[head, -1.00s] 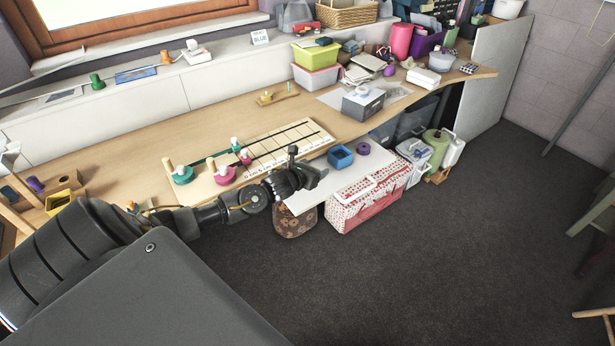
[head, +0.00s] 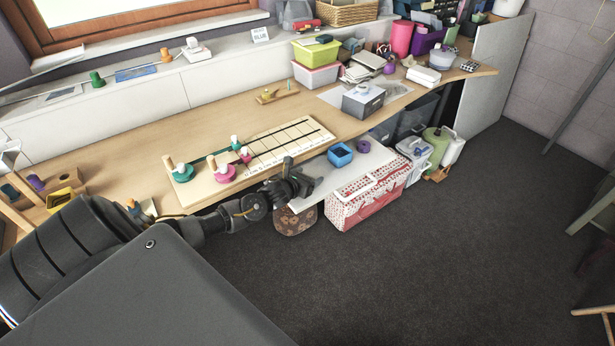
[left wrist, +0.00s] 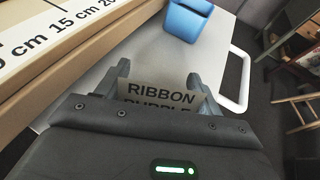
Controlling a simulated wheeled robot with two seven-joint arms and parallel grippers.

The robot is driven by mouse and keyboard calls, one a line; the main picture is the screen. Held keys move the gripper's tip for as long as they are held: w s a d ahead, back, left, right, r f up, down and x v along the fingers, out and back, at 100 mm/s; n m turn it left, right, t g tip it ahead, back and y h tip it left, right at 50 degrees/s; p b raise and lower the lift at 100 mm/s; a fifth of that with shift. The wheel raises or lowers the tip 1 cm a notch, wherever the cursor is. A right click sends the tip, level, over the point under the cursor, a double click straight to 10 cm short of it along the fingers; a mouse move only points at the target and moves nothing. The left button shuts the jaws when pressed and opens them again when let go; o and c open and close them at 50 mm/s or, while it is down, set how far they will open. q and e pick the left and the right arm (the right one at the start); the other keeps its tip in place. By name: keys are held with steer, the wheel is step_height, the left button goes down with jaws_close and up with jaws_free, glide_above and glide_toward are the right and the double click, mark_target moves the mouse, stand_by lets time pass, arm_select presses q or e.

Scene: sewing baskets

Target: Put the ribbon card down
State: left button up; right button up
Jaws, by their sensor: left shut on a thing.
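My left gripper (head: 308,183) is over the near left part of a white pull-out surface (head: 328,177) in the head view. In the left wrist view its two fingers (left wrist: 160,90) are shut on a ribbon card (left wrist: 163,92) lettered "RIBBON" with a second, partly hidden word that looks like "PURPLE". The card's lower part is hidden by the gripper body. I cannot tell whether the card touches the white surface. In the head view the card is not clearly seen. My right gripper is in neither view.
A blue open box (head: 340,155) and a purple ring (head: 363,147) stand on the white surface's far part. A wooden measuring board (head: 285,145) with spools lies on the bench at left. A red-and-white patterned basket (head: 365,203) stands below on the floor.

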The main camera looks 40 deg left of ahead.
arm_select(q)
steer(key=o, duration=0.9)
steer(key=shift+f, duration=0.1)
steer(key=shift+o, duration=0.2)
steer(key=shift+r+p, duration=0.3)
steer(key=v, duration=1.1)
steer(key=shift+s, duration=0.2)
steer(key=shift+s+r, duration=0.1)
steer(key=shift+s, duration=0.15)
